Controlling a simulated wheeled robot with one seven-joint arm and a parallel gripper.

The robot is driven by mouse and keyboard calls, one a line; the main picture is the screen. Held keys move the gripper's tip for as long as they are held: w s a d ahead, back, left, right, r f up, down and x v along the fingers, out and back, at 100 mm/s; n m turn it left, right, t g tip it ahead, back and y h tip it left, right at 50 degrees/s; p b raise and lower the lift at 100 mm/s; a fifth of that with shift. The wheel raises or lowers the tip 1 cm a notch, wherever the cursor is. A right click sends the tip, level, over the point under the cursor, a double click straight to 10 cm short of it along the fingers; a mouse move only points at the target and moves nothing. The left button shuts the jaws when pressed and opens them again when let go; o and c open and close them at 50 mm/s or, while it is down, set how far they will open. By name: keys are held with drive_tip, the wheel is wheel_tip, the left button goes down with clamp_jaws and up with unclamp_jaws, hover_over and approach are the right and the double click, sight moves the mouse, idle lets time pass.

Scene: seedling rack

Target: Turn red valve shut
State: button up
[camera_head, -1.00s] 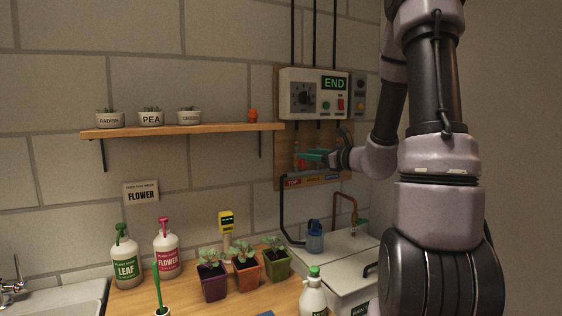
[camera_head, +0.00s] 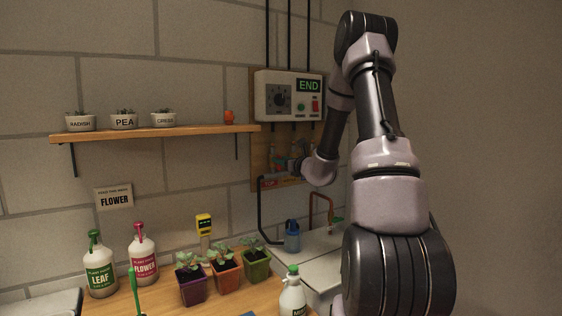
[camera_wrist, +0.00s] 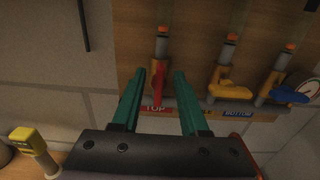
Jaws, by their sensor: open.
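The red valve (camera_wrist: 160,85) shows in the wrist view as a red lever pointing down along its grey pipe, above a red "TOP" label (camera_wrist: 157,109). My gripper (camera_wrist: 158,74) is open, with its two green fingers on either side of the red lever. I cannot tell whether they touch it. In the head view my gripper (camera_head: 277,162) is at the wooden valve board (camera_head: 258,150), and my wrist hides most of the valves.
A control box (camera_head: 290,97) reading "END" hangs above. A shelf (camera_head: 160,132) with pots is left.

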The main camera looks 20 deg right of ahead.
drive_tip(key=shift+w, duration=0.3)
clamp_jaws()
